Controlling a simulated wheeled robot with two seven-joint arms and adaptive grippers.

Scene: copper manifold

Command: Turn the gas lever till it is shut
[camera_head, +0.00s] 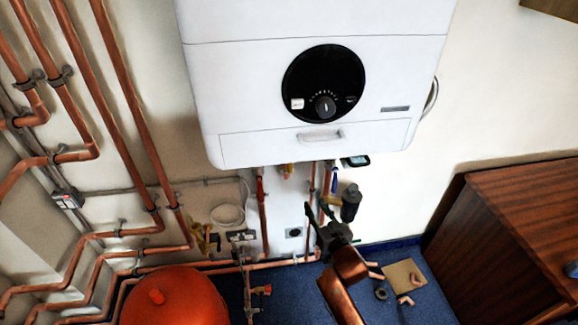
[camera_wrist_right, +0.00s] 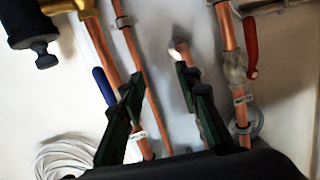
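Under the white boiler, a small yellow fitting (camera_head: 286,171) shows between a red lever (camera_head: 260,186) and a blue lever (camera_head: 334,181); it may be the gas lever, but I cannot tell its angle. My right gripper (camera_head: 318,217) is below the boiler, lower right of the yellow fitting. In the right wrist view the fingers (camera_wrist_right: 162,82) are apart, with copper pipes behind and between them. The blue lever (camera_wrist_right: 103,86) shows left of the fingers and the red lever (camera_wrist_right: 251,46) to their right. No yellow lever shows there. My left gripper is out of view.
The boiler (camera_head: 240,85) overhangs the pipes. A black cylinder (camera_head: 351,203) hangs beside my right gripper. An orange-red tank (camera_head: 172,298) stands lower left. A wooden cabinet (camera_head: 500,235) stands at right. A square board (camera_head: 404,275) lies on the blue floor.

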